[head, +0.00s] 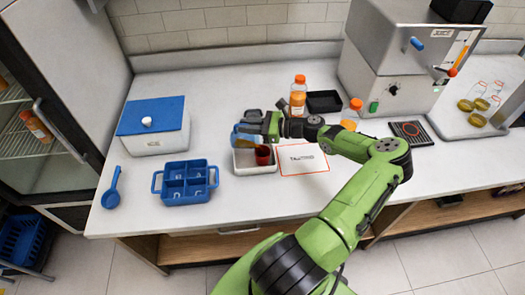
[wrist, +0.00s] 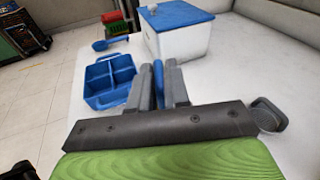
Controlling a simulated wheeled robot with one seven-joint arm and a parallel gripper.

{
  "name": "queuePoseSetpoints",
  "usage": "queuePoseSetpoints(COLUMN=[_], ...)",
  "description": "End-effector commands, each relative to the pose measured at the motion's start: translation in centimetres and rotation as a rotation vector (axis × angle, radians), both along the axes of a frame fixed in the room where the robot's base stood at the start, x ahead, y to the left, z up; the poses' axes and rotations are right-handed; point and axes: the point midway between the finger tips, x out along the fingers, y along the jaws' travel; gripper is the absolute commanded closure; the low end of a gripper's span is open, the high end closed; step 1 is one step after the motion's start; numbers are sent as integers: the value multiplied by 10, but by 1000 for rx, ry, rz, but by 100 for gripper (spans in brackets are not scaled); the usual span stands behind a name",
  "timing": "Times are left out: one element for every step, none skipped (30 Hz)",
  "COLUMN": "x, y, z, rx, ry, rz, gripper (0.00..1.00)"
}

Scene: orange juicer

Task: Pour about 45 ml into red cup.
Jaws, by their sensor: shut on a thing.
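The red cup (head: 263,155) stands in a white tray (head: 255,171) near the middle of the counter. My gripper (head: 254,128) is just above and to the left of the cup. It is shut on a blue handle (wrist: 158,80), seen between the fingers (wrist: 160,88) in the wrist view. The handle appears to belong to a blue jug (head: 242,138) with amber content, over the tray's left part beside the cup. The jug looks tilted, but my gripper hides part of it. I cannot tell the level in the cup or whether liquid is flowing.
A blue divided caddy (head: 186,196), a blue scoop (head: 111,190) and a blue-lidded white box (head: 154,128) stand left. Orange bottles (head: 298,95) and a black tray (head: 324,101) are behind. A sign card (head: 302,159) lies right of the tray; the juicer (head: 395,65) stands back right.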

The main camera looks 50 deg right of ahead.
Motion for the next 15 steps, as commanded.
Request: queuePoseSetpoints(x=[12, 23, 30, 33, 34, 34, 33, 34, 35, 36, 38, 40, 43, 45, 45], y=[11, 19, 23, 24, 25, 24, 24, 24, 25, 26, 27, 29, 31, 33, 34], z=[1, -1, -8, -11, -14, -14, -14, -13, -11, -10, -9, -7, -6, -4, -1], rx=[-49, -95, -146, -171, -181, -180, -178, -180, -189, -200, -213, -237, -257, -281, -289], ry=[50, 105, 178, 217, 241, 250, 250, 252, 260, 272, 287, 312, 338, 364, 388], rz=[14, 18, 12, 9, 5, 2, 1, 1, 3, 4, 4, 4, 5, 4, 5], gripper=[100, 100, 100, 100, 100, 100, 100, 100, 100, 100, 100, 100, 100, 100, 100])
